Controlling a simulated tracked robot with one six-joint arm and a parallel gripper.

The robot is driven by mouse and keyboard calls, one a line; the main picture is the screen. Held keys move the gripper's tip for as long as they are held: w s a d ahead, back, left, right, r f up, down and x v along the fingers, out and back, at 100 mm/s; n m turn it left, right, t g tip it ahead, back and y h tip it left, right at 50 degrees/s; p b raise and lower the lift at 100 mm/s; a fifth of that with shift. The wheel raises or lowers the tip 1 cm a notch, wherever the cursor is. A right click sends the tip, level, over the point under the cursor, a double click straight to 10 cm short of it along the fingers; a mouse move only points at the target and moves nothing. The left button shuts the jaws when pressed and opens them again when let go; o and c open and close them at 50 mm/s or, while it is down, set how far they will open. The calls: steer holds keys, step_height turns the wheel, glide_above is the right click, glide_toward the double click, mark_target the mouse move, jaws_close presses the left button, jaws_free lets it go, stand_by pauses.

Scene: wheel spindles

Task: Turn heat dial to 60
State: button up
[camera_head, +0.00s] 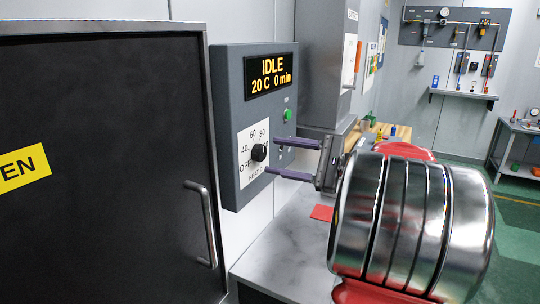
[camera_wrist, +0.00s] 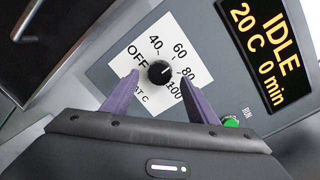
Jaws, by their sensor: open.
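The heat dial is a round black knob (camera_head: 259,152) on a white scale plate (camera_head: 252,176) marked OFF, 40, 60, 80 and 100. The plate is on the front of a grey control panel (camera_head: 226,110). In the wrist view the knob (camera_wrist: 158,72) lies between my fingertips. A small light mark shows on it, but I cannot tell exactly which number it points to. My gripper (camera_head: 271,156) is open, with one purple finger on each side of the knob. Contact cannot be made out. The display (camera_head: 271,77) reads IDLE, 20 C, 0 min.
A green RUN button (camera_head: 288,115) sits right of the dial, close to my upper finger; it also shows in the wrist view (camera_wrist: 231,122). A dark oven door (camera_head: 105,150) with a metal handle (camera_head: 203,225) stands at the left. A grey counter (camera_head: 285,250) lies below the panel.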

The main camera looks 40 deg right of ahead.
mark_target(263, 154)
steer(key=shift+x, duration=1.6)
steer(key=shift+c, duration=0.4)
steer(key=c, duration=1)
steer(key=shift+a+n, duration=0.1)
steer(key=shift+n, duration=0.7)
steer(key=o, duration=1.1)
